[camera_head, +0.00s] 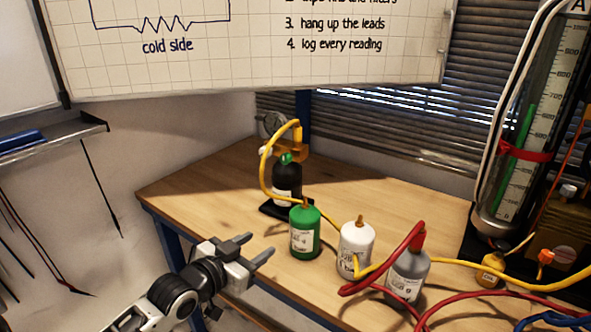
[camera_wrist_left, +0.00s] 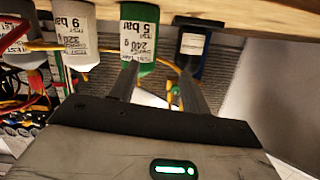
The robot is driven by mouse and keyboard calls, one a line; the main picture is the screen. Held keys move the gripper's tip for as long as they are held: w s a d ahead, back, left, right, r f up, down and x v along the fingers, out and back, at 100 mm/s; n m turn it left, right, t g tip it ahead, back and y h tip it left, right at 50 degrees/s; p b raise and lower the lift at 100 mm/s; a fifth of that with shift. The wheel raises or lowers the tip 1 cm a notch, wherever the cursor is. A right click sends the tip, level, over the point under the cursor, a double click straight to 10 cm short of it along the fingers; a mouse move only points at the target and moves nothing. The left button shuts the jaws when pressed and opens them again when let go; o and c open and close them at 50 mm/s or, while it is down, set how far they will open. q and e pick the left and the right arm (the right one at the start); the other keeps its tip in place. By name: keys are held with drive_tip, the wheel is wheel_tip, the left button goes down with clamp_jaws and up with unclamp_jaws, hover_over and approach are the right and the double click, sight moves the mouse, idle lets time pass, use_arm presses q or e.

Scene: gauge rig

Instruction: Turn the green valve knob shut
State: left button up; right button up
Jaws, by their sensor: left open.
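The green valve knob (camera_head: 287,158) sits on top of a black bottle (camera_head: 286,180) on a dark base near the back of the table. A yellow hose loops beside it from a brass fitting. My left gripper (camera_head: 258,247) is open and empty at the table's front edge, in front of and left of the knob and apart from it. In the left wrist view, which looks upside down, the open fingers (camera_wrist_left: 157,80) point toward the bottles. A small green part, apparently the knob (camera_wrist_left: 172,86), shows between them. My right gripper is not in view.
A green bottle (camera_head: 305,232), a white bottle (camera_head: 356,247) and a grey bottle (camera_head: 408,272) stand in a row to the right of the black one. Red and yellow hoses (camera_head: 480,269) cross the table's right side. A tall gauge tube (camera_head: 520,140) stands at right. The table's left part is clear.

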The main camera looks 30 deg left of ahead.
use_arm(q)
drive_tip(key=w+a+r+t, duration=0.3)
drive_tip(key=a+r, duration=0.2)
drive_tip(key=r, duration=0.5)
approach(284, 160)
drive_tip(key=w, duration=0.9)
drive_tip(key=shift+w+d+r, duration=0.15)
drive_tip(key=shift+w+r, duration=0.05)
drive_tip(key=c, duration=1)
